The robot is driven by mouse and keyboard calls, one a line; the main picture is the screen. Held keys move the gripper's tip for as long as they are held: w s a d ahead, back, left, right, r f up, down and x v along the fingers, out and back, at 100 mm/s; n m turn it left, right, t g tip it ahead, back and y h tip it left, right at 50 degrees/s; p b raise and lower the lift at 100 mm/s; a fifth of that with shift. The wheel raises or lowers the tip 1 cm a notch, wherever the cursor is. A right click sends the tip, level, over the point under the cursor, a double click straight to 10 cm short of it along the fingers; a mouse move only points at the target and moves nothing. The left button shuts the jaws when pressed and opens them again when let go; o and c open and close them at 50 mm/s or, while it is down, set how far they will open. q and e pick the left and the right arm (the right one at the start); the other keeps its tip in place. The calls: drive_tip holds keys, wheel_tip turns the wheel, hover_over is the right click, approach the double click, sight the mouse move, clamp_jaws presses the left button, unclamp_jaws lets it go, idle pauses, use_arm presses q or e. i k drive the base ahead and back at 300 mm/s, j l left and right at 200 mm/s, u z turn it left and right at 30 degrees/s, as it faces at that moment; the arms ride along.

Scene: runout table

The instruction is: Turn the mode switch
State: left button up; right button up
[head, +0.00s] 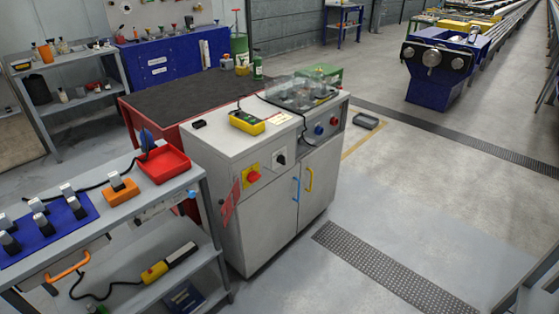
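A white control cabinet (262,222) stands in the middle of the head view. On its front is a small black rotary knob on a pale plate (281,159), which looks like the mode switch; its exact pointer position is too small to tell. To its left is a red mushroom button on a yellow plate (253,176). To its right, on a grey panel, are a blue knob (318,130) and a red knob (333,121). Neither of my grippers is in view.
A grey shelf cart (203,246) with a red tray (165,164) stands close to the cabinet's left. A yellow handheld device (247,122) lies on the cabinet top. Blue and yellow handles (309,179) stick out from its doors. The floor (400,215) to the right is mostly clear.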

sight(281, 159)
drive_tip(key=i+l+u, duration=0.1)
drive_tip(key=u, duration=0.3)
drive_tip(key=i+l+u, duration=0.1)
drive_tip(key=u, duration=0.35)
drive_tip(key=i+l+u, duration=0.15)
drive_tip(key=l, duration=0.3)
drive_tip(key=i+l+u, duration=0.15)
drive_tip(key=l, duration=0.3)
drive_tip(key=i+l+u, duration=0.15)
drive_tip(key=l, duration=0.3)
drive_tip(key=i+l+u, duration=0.15)
drive_tip(key=l, duration=0.3)
drive_tip(key=l+u, duration=0.15)
drive_tip(key=l, duration=0.35)
